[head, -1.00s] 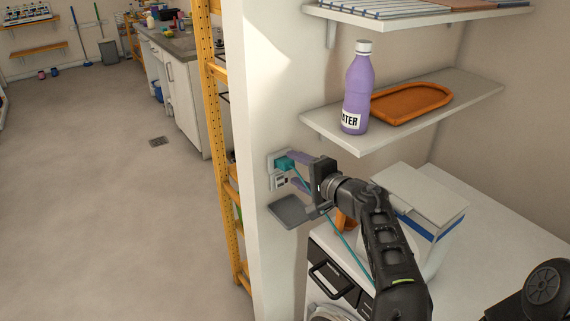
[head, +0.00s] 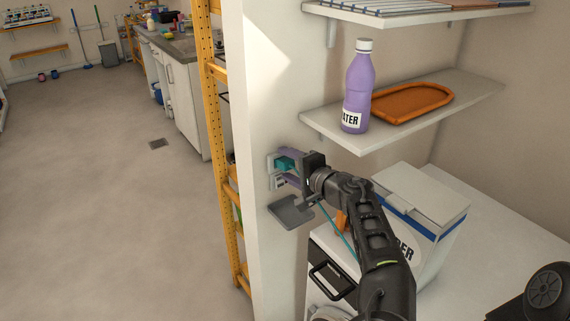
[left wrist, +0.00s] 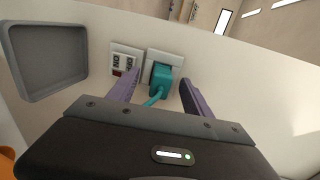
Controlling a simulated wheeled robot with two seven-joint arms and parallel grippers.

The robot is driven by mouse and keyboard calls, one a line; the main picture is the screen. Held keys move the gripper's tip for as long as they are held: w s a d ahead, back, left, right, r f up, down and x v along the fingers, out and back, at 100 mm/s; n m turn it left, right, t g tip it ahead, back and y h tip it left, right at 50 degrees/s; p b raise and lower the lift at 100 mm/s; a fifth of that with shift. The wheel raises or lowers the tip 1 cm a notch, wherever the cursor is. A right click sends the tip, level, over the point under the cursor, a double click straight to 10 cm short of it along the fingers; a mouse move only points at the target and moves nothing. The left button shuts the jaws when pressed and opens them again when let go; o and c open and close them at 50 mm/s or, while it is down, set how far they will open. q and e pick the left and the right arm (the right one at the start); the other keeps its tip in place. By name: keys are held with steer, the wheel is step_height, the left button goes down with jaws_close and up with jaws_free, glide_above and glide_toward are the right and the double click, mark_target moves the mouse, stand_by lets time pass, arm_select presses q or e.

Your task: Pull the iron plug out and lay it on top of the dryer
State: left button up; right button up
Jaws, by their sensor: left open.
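The teal iron plug (left wrist: 161,79) sits in the wall socket (left wrist: 171,58), with its teal cord running down from it. The plug also shows in the head view (head: 285,164), partly hidden by my gripper. My left gripper (left wrist: 157,92) is open, with one purple finger on each side of the plug and visible gaps between. The white dryer (head: 480,258) stands at the lower right; its top is partly covered by a box and my arm. The iron is not clearly visible. My right gripper is not in view.
A white powder box with a blue band (head: 420,205) stands on the dryer. A shelf above holds a purple water bottle (head: 356,88) and an orange tray (head: 410,102). A switch plate (left wrist: 124,62) is beside the socket, and a grey wall tray (head: 290,212) is below it.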

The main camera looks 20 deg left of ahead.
arm_select(q)
steer(key=shift+b, duration=0.45)
stand_by(0.6)
steer(key=shift+c, duration=0.5)
steer(key=c, duration=0.6)
steer(key=shift+s+f, duration=0.1)
steer(key=shift+f, duration=0.15)
jaws_close()
steer(key=shift+a+f, duration=0.1)
steer(key=shift+o, duration=2.4)
jaws_free()
steer(key=o, duration=0.5)
steer(key=shift+r, duration=0.25)
steer(key=shift+o, duration=0.2)
